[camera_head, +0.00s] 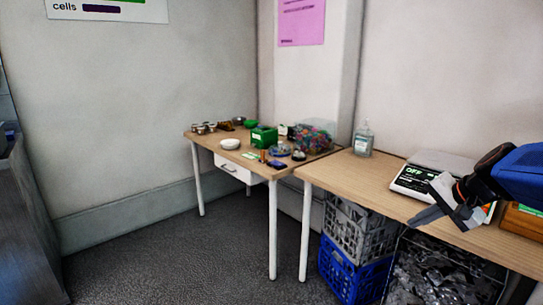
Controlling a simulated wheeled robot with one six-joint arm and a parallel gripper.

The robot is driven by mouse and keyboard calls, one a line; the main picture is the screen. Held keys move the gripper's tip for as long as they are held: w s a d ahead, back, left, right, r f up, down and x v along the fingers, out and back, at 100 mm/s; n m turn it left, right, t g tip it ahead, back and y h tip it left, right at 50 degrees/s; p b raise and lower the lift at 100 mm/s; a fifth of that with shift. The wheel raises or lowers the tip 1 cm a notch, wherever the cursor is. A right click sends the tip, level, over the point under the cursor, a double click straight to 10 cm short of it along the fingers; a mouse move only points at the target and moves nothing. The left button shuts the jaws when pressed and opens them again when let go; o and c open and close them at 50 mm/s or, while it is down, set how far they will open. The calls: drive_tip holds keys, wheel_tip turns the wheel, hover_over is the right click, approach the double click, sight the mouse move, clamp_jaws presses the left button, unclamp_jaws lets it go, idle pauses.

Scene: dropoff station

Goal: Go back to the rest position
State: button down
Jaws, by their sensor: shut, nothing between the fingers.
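My gripper (437,213) is at the right of the head view, at the end of my blue and black arm. It is shut and holds nothing. It hangs in front of the right table (380,185) and hides part of a white scale (415,175) whose display reads OFF. The picture does not show whether the gripper touches the table.
The left table (225,155) holds a green box (263,137), a white bowl (230,143), a clear bin of colourful pieces (314,136) and small items. A clear bottle (363,139) stands on the right table. Crates (345,270) sit below it. Carpet (175,265) at left is clear.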

drive_tip(key=s+a+f+n+h, duration=0.1)
drive_tip(key=s+a+f+n, duration=0.1)
drive_tip(key=s, duration=0.4)
drive_tip(key=s+a+f+n+g+h, duration=0.1)
drive_tip(key=s+a+f+n, duration=0.2)
drive_tip(key=s+a+n, duration=0.2)
drive_tip(key=s+a+f+n+g, duration=0.1)
drive_tip(key=s+a+f+n, duration=0.1)
drive_tip(key=s, duration=0.7)
drive_tip(key=shift+s+a+f+n+h, duration=0.15)
drive_tip(key=shift+a+f+n+h, duration=0.25)
drive_tip(key=shift+a+n, duration=0.65)
drive_tip(key=shift+a, duration=0.15)
idle(0.3)
